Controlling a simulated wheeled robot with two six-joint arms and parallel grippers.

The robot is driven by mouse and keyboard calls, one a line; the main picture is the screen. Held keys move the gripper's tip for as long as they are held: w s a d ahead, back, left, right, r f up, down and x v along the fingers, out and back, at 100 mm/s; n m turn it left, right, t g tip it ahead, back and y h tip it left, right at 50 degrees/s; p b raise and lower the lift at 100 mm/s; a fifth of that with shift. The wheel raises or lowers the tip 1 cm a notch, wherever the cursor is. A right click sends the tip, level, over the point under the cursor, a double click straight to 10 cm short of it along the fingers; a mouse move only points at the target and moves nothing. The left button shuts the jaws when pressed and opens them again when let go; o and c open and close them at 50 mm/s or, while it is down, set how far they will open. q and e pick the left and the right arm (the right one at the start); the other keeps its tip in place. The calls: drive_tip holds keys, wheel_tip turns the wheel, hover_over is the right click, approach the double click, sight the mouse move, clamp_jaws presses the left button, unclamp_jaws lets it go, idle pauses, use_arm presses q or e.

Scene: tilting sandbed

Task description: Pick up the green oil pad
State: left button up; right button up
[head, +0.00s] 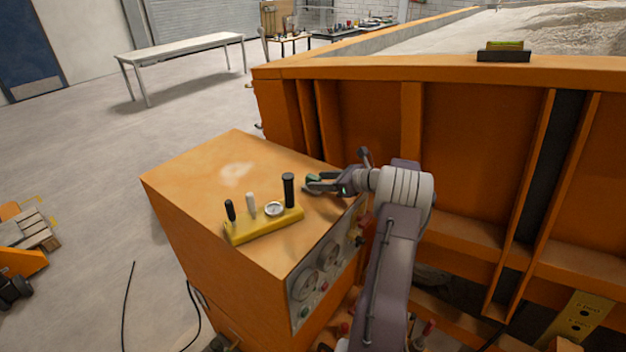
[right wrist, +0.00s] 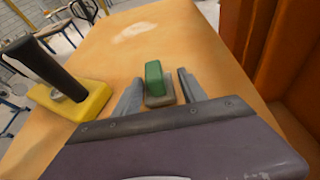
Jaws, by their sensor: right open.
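The green oil pad (right wrist: 154,78) sits on a small dark base on top of the orange cabinet (head: 190,165). In the right wrist view it stands between the two fingers of my right gripper (right wrist: 157,92), with a visible gap on each side. In the head view the green pad (head: 315,177) shows only a little, at the fingertips of my right gripper (head: 322,184). The right gripper is open and low over the cabinet top. My left gripper is in neither view.
A yellow block (head: 264,225) with black and white handles and a round gauge stands left of the gripper. The orange sandbed wall (head: 370,125) rises close on the right. A level (head: 503,51) rests on its rim. The cabinet top's far left part is bare.

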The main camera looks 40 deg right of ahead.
drive_tip(key=shift+w+a, duration=0.35)
drive_tip(key=shift+w, duration=0.3)
drive_tip(key=shift+w+a, duration=0.1)
drive_tip(key=shift+a, duration=0.15)
drive_tip(key=shift+a+f, duration=0.1)
drive_tip(key=shift+a, duration=0.05)
drive_tip(key=shift+w+d+f, duration=0.1)
drive_tip(key=shift+d+f, duration=0.05)
drive_tip(key=shift+d, duration=0.05)
clamp_jaws()
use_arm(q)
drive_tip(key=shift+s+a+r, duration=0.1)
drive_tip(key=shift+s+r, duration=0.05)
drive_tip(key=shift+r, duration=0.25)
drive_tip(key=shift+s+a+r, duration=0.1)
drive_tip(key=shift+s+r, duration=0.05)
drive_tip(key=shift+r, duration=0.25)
use_arm(e)
drive_tip(key=shift+a, duration=0.1)
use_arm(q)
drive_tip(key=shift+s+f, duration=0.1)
use_arm(e)
drive_tip(key=shift+r, duration=0.2)
